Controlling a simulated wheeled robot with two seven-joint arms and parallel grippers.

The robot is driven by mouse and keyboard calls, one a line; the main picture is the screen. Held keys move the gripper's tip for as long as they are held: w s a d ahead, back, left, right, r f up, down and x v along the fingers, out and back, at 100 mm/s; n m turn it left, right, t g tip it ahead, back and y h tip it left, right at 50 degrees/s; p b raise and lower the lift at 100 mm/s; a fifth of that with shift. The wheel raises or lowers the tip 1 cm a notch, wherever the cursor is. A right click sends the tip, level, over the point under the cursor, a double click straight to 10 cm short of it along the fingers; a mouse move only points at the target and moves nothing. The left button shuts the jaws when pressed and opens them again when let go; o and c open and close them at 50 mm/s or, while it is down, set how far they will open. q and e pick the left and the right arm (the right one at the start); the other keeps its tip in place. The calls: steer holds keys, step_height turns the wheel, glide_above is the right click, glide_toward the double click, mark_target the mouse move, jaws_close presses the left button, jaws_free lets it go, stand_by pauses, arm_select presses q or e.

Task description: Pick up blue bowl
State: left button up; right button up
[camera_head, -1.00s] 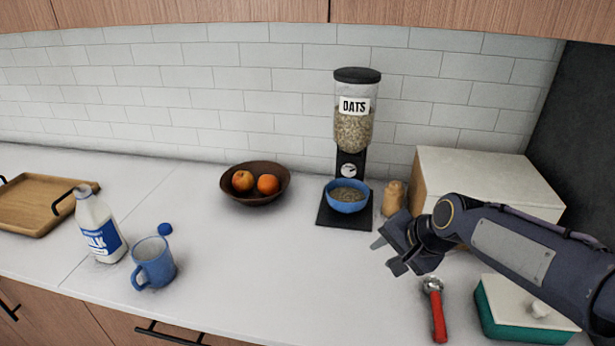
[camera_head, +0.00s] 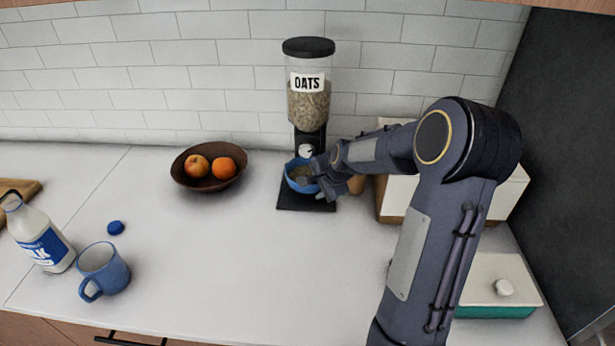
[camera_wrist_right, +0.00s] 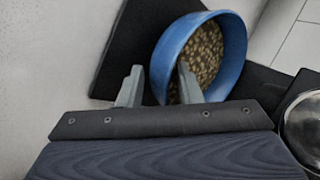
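The blue bowl (camera_head: 293,181) holds oats and stands on the black base of the oats dispenser (camera_head: 308,95). In the right wrist view the bowl (camera_wrist_right: 236,62) fills the upper middle. My right gripper (camera_head: 322,180) is at the bowl's right side in the head view and hides part of it. In the right wrist view my right gripper (camera_wrist_right: 160,85) is open. One finger is outside the bowl wall and the other is over the oats inside, so the rim lies between them. I cannot tell whether the fingers touch the wall. My left gripper is not in view.
A brown bowl of fruit (camera_head: 186,180) stands left of the dispenser. A blue mug (camera_head: 104,268), a milk bottle (camera_head: 40,235) and a blue cap (camera_head: 115,227) are at the left. A white-topped box (camera_head: 508,190) and a green container (camera_head: 495,312) are at the right. The middle counter is clear.

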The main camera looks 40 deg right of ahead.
jaws_close()
stand_by(0.5)
